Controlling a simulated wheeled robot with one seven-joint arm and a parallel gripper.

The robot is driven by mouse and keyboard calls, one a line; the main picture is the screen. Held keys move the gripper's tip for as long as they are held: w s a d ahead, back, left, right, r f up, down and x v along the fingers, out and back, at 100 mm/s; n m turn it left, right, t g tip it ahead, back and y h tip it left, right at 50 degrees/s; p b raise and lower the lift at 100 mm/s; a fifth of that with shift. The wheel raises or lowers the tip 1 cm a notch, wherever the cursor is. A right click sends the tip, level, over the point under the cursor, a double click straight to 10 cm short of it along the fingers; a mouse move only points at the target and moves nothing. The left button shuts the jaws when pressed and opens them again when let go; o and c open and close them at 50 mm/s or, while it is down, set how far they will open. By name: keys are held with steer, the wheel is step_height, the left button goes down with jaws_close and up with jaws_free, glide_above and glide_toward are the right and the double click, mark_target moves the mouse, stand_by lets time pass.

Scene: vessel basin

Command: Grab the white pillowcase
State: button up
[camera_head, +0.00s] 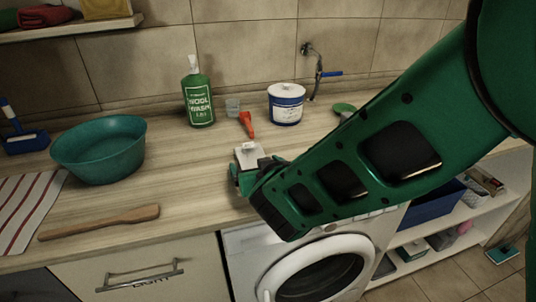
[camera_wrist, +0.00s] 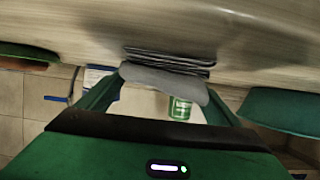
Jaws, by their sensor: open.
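A small white folded cloth, which looks like the pillowcase (camera_head: 250,156), lies on the counter just beyond my gripper (camera_head: 252,170) in the head view. In the wrist view a pale grey folded cloth with darker layered folds (camera_wrist: 165,80) sits between the tips of my gripper's fingers (camera_wrist: 166,92). My gripper is open, with one green finger on each side of the cloth. I cannot tell whether the fingers touch it. My arm and hand hide part of the counter around the cloth in the head view.
A red-orange tool (camera_head: 246,124), a green wool wash bottle (camera_head: 199,95) and a white-and-blue tub (camera_head: 286,104) stand behind. A teal basin (camera_head: 99,150), a wooden paddle (camera_head: 100,222) and a striped towel (camera_head: 28,208) are left. The washing machine (camera_head: 318,270) is below.

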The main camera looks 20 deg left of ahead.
steer(key=shift+x, duration=1.1)
steer(key=c, duration=1.3)
steer(key=shift+r, duration=0.1)
